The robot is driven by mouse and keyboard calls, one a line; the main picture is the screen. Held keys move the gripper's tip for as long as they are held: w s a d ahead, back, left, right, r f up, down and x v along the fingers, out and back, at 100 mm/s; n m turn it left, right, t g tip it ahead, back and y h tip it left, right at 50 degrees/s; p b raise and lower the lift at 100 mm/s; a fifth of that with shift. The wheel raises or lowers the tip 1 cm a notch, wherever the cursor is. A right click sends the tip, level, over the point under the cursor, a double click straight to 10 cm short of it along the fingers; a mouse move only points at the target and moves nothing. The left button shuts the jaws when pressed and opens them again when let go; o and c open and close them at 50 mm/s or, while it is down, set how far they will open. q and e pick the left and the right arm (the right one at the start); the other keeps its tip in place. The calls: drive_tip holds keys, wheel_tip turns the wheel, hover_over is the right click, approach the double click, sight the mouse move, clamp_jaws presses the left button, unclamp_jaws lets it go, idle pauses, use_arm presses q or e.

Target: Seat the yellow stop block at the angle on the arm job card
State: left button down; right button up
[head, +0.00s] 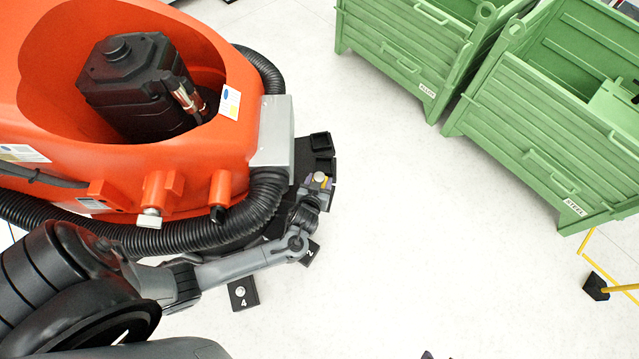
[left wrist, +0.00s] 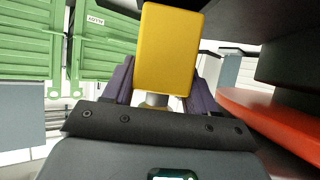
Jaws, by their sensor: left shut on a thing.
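The yellow stop block (left wrist: 168,48) stands large between the two purple fingers of my left gripper (left wrist: 158,98) in the left wrist view. In the head view my left gripper (head: 319,187) is at the right side of the orange arm's base, shut on the block. Only a small yellow part of the block (head: 325,182) shows there. Dark plates marked 2 (head: 310,253) and 4 (head: 242,292) sit around the base. A small white card (head: 229,102) is on the orange casting; its text is unreadable.
The orange industrial arm (head: 120,175) with a black motor and thick black hoses (head: 190,237) fills the left. Two green crates (head: 410,50), (head: 550,125) stand at the upper right. A yellow post with a black foot (head: 596,287) is at right. The middle floor is clear.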

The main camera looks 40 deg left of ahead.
use_arm(q)
wheel_tip(320, 180, down, 3)
drive_tip(key=shift+w+f+b, duration=0.1)
drive_tip(key=shift+f+b, duration=0.1)
drive_tip(key=shift+b, duration=1)
drive_tip(key=c, duration=0.7)
unclamp_jaws()
drive_tip(key=shift+f, duration=0.2)
drive_tip(key=o, duration=0.4)
